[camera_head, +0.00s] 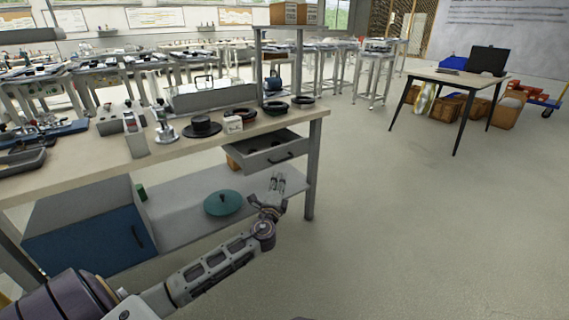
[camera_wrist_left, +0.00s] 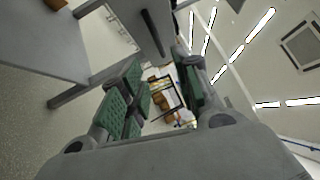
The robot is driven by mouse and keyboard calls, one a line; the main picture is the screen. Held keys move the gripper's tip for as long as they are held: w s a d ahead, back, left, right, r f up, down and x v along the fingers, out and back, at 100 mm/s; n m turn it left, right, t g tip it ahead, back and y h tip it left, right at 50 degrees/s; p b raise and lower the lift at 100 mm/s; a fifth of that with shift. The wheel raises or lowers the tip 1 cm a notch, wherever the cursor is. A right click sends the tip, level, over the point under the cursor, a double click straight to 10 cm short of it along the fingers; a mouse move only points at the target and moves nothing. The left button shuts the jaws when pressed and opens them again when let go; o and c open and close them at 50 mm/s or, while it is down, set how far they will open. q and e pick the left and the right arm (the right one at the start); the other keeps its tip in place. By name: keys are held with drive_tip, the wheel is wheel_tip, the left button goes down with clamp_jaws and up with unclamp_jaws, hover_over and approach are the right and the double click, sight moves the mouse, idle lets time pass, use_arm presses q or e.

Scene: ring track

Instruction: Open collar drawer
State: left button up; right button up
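The grey drawer (camera_head: 262,153) under the right end of the workbench top stands pulled out. Its inside shows, with small dark items in it. A dark bar handle (camera_head: 281,158) is on its front. My left gripper (camera_head: 278,180) is just below the drawer front and handle, apart from the handle as far as I can tell. In the left wrist view, the green-padded fingers of my left gripper (camera_wrist_left: 163,97) are spread, with nothing between them. My right gripper is not in view.
The workbench (camera_head: 85,160) carries a black disc (camera_head: 202,127), dark rings and tools. A teal disc (camera_head: 223,203) and a blue-doored cabinet (camera_head: 95,235) are on or by the lower shelf. A bench leg (camera_head: 310,180) stands right of my gripper. The floor (camera_head: 420,230) to the right is clear.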

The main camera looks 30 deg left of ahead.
use_arm(q)
drive_tip(key=b+x, duration=0.2)
drive_tip(key=x, duration=1)
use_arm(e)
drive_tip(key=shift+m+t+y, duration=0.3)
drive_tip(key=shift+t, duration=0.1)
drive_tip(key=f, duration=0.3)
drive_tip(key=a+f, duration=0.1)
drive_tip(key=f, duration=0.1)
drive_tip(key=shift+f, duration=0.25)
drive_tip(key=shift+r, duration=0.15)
use_arm(q)
clamp_jaws()
